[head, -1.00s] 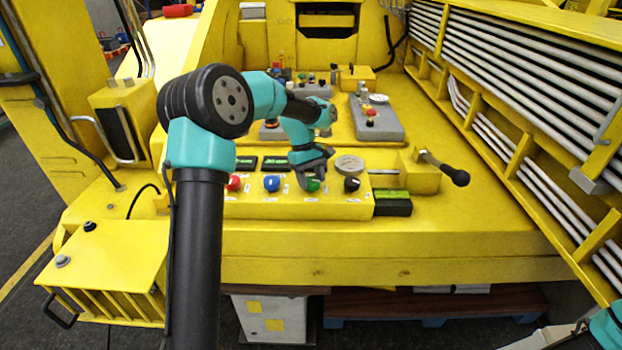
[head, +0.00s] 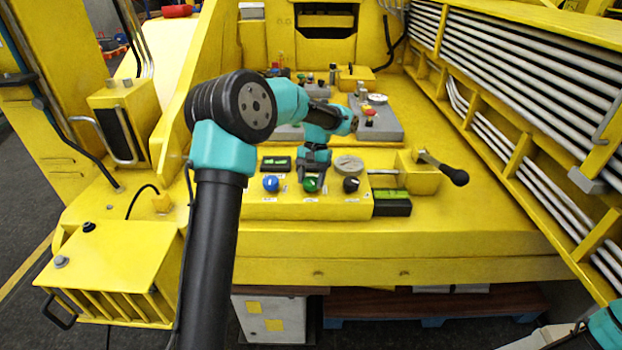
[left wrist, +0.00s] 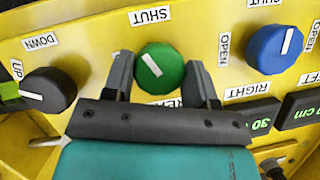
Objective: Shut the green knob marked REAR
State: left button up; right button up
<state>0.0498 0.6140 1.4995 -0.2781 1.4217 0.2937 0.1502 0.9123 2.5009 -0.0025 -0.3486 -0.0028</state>
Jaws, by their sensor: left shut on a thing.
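The green knob (left wrist: 160,69) is on a yellow panel, with a SHUT label (left wrist: 150,15) above it and an OPEN label (left wrist: 222,48) to its right in the left wrist view. A label below it is mostly hidden by my gripper. The knob's white mark slants to the upper left, to the left of the SHUT label. My left gripper (left wrist: 163,82) is shut on the knob, one finger on each side. In the head view the green knob (head: 311,185) shows below my left gripper (head: 312,178). My right gripper is out of view.
A blue knob (head: 271,183) and a black knob (head: 351,184) flank the green one. Small displays (head: 276,163) sit behind the knobs.

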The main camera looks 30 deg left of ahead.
pick_arm(q)
jog(key=m+y, duration=0.2)
jog(key=m, duration=0.3)
jog(key=shift+d, duration=0.1)
dwell(0.3)
jog(key=o, duration=0.9)
jog(key=v, duration=1.7)
jog(key=shift+r, duration=0.2)
jog(key=shift+s+d, duration=0.1)
